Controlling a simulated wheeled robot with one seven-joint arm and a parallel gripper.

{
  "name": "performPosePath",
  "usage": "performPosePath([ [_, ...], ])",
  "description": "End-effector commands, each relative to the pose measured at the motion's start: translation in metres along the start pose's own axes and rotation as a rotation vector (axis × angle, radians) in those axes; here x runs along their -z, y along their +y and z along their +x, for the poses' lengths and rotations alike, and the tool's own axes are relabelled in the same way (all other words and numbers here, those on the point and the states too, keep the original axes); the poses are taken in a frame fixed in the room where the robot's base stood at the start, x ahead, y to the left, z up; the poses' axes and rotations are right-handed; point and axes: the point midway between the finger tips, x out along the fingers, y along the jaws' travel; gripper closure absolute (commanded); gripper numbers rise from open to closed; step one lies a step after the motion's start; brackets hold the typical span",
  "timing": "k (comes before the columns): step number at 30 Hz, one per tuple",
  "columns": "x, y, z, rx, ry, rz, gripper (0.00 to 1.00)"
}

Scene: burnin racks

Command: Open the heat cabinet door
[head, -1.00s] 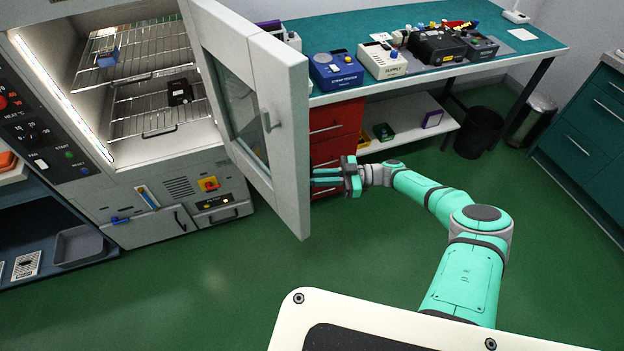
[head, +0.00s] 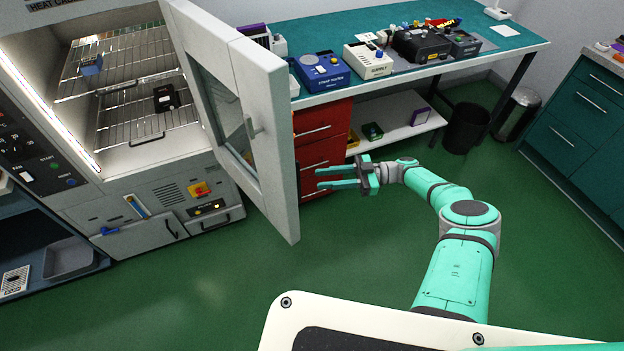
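The heat cabinet (head: 130,215) stands at the left with its lit interior showing.
Wire shelves inside the cabinet hold a blue item (head: 91,64) and a black item (head: 166,97). A teal bench (head: 330,28) with red drawers (head: 322,125) stands behind the door. A dark bin (head: 466,128) is at the right. The green floor (head: 190,290) in front is clear.

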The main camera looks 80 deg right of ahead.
Motion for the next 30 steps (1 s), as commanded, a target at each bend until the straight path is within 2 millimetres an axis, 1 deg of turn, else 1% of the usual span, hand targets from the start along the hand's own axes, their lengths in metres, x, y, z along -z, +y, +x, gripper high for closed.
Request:
performPosePath([
  [1,-0.001,0.000,-0.007,-0.002,-0.001,0.000,0.69],
  [3,-0.001,0.000,-0.016,-0.004,-0.001,0.001,0.69],
  [6,-0.001,0.000,-0.024,-0.003,-0.001,0.001,0.69],
  [9,0.000,0.000,-0.028,-0.002,0.000,0.001,0.69],
  [28,0.000,-0.001,-0.029,-0.001,0.000,0.000,0.69],
  [30,-0.003,-0.003,-0.029,-0.004,-0.003,0.000,0.69],
])
